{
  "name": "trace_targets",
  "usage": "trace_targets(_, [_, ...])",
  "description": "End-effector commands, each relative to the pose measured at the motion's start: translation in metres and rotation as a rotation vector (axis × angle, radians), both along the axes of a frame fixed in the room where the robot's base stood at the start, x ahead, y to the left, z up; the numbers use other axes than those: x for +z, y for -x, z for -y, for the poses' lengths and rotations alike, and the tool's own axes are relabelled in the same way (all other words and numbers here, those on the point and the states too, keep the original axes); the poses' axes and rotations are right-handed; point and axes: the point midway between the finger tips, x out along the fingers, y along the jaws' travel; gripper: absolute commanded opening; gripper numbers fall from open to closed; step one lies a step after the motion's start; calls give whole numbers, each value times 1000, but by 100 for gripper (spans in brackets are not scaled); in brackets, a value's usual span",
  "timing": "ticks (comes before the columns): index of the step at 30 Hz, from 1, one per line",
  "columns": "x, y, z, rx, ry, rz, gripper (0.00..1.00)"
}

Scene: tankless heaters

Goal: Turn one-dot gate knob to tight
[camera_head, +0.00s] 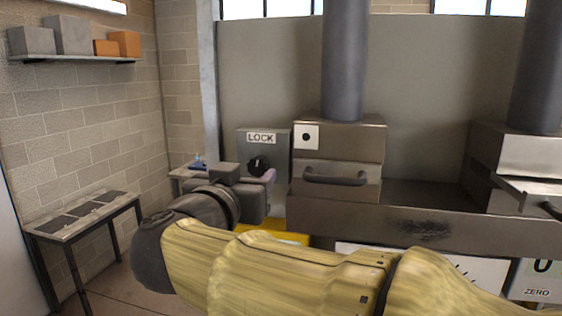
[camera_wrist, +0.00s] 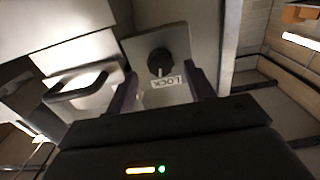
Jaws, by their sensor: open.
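A black round knob (camera_head: 259,165) sits on a grey panel (camera_head: 246,148) labelled LOCK. The panel stands left of a metal box with a one-dot plate (camera_head: 306,137) and a dark bar handle (camera_head: 335,177). The knob also shows in the wrist view (camera_wrist: 158,62), with the LOCK label upside down beside it. My gripper (camera_head: 263,178) is just in front of the panel and partly covers the knob's lower side. In the wrist view my gripper (camera_wrist: 162,80) is open, its fingers on either side of the knob. Contact cannot be told.
The dark bar handle is close beside my gripper in the wrist view (camera_wrist: 78,91). A vertical pipe (camera_head: 344,60) rises from the one-dot box. A second unit (camera_head: 540,155) stands at the right. A small table (camera_head: 85,215) and a wall shelf (camera_head: 75,59) are at the left.

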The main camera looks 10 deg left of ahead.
Motion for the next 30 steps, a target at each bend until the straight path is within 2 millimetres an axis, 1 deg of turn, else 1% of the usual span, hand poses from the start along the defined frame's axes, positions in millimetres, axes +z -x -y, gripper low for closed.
trace_targets(1, [2, -10, 2, -3, 1, -2, 53])
trace_targets(3, [2, -20, 2, -3, 1, -1, 53])
trace_targets(6, [1, -31, 3, -2, 0, -1, 53])
trace_targets(10, [1, -37, 3, -1, -1, 0, 53])
trace_targets(17, [0, -37, 3, -1, -1, 0, 53])
trace_targets(20, [0, -37, 3, -1, -1, 0, 36])
trace_targets(21, [0, -37, 3, 0, -1, 0, 28])
trace_targets(24, [0, -36, 3, -1, -1, 0, 9])
trace_targets(30, [0, -37, 4, -2, -6, 0, 9])
